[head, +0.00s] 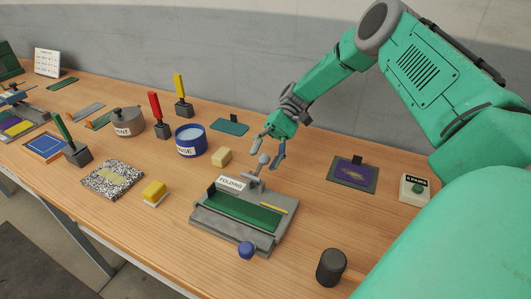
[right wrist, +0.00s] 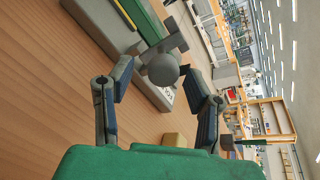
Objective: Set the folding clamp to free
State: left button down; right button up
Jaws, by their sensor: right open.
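The folding clamp (head: 240,217) is a grey fixture with a green bed and a "FOLDING" label, standing on the table at the front centre. A grey lever with a ball knob (head: 263,160) rises at its back edge. My right gripper (head: 267,147) is open just above and behind the knob. In the right wrist view the round knob (right wrist: 163,70) sits between the spread fingers of the right gripper (right wrist: 160,85), and I see no finger touching it. My left gripper is not in view.
A blue ball-like knob (head: 246,250) is at the clamp's front edge. A yellow block (head: 222,156), a blue pot (head: 190,140) and a sponge (head: 154,192) stand to the left. A dark cylinder (head: 331,267) stands front right. A purple-faced pad (head: 353,172) lies to the right.

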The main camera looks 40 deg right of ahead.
jog(key=v, duration=0.7)
jog(key=shift+w+d, duration=0.2)
jog(key=shift+w, duration=0.1)
dwell(0.3)
